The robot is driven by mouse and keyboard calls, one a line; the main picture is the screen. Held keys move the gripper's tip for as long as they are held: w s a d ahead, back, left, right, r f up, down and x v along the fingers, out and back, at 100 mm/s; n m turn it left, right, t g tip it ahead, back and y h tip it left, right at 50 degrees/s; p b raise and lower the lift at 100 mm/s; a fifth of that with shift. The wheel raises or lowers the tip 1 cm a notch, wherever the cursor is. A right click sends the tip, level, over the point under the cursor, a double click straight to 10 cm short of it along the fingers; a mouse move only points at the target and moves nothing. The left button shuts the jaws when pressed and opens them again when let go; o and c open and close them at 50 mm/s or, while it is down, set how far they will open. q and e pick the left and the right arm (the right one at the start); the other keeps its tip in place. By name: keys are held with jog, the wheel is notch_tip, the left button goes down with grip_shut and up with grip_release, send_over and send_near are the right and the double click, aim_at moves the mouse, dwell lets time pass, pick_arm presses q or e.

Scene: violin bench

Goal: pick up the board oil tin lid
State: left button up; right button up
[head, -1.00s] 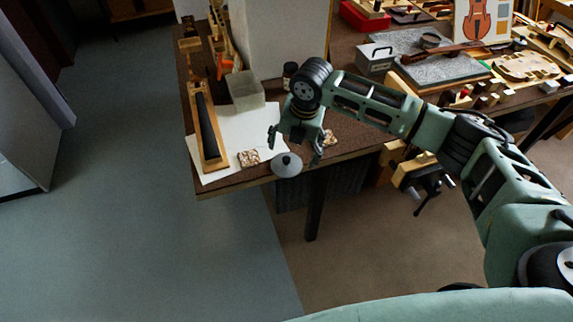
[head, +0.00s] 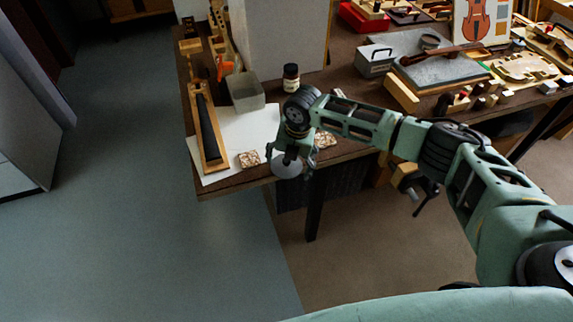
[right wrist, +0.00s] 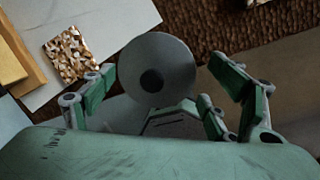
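The board oil tin lid is a round grey disc (head: 287,169) with a dark knob, at the front edge of the bench in the head view. In the right wrist view, the lid (right wrist: 175,55) lies face-on with its knob towards the camera. My right gripper (head: 289,162) is over the lid in the head view and hides part of it. In the right wrist view, my right gripper's fingers (right wrist: 162,70) are spread apart, one on each side of the lid. Whether they touch it cannot be told. My left gripper is not in view.
A patterned square tile (head: 249,159) lies left of the lid, and another (head: 325,139) lies to its right. A wooden holder with a dark bar (head: 209,135), a grey bin (head: 247,105) and a dark jar (head: 291,79) stand behind. Open floor (head: 150,240) lies before the bench.

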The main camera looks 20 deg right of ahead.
jog(key=c, duration=1.2)
